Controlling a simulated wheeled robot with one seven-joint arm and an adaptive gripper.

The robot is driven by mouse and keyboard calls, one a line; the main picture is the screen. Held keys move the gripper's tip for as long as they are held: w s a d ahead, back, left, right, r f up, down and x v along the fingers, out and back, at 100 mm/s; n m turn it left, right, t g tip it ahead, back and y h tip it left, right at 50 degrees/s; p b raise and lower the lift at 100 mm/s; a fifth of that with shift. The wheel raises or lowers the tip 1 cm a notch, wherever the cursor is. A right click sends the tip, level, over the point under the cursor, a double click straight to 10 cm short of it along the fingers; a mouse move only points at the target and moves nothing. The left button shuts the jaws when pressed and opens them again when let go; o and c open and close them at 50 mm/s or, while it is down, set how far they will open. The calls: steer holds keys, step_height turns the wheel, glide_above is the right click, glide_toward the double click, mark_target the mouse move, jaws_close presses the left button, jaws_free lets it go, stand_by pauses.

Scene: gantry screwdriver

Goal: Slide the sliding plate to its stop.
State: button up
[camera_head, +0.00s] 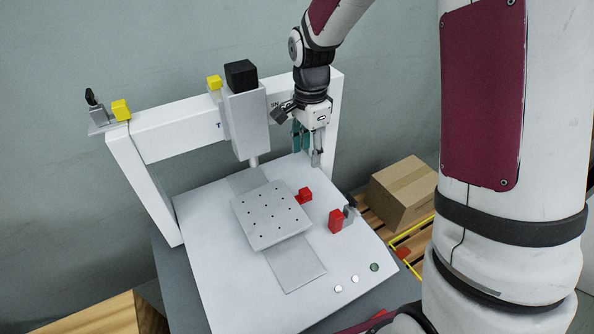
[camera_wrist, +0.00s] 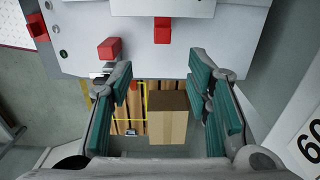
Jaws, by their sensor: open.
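The sliding plate (camera_head: 268,222) is a square grey plate with several small holes. It lies across a grey strip (camera_head: 297,268) on the white machine base, below the spindle head. A red block (camera_head: 305,195) stands at the plate's right edge; it also shows at the top centre of the wrist view (camera_wrist: 162,31). My gripper (camera_head: 309,160) hangs behind that block, near the right gantry post, fingers pointing down. In the wrist view its teal-padded fingers (camera_wrist: 164,82) are wide apart with nothing between them. I cannot tell which feature is the stop.
A second red block (camera_head: 336,221) with a dark clamp stands at the base's right edge. The gantry beam (camera_head: 180,128) and spindle head (camera_head: 248,122) rise close to my gripper. A cardboard box (camera_head: 403,190) sits on a pallet to the right. Buttons line the base's front right.

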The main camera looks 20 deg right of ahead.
mark_target(307, 191)
steer(key=f+b, duration=0.1)
steer(key=f, duration=0.3)
steer(key=f+b, duration=0.2)
steer(key=f, duration=0.3)
steer(key=f+b, duration=0.1)
steer(key=f, duration=0.4)
steer(key=shift+w+f, duration=0.1)
steer(key=shift+w, duration=0.15)
jaws_close()
steer(key=shift+s, duration=0.15)
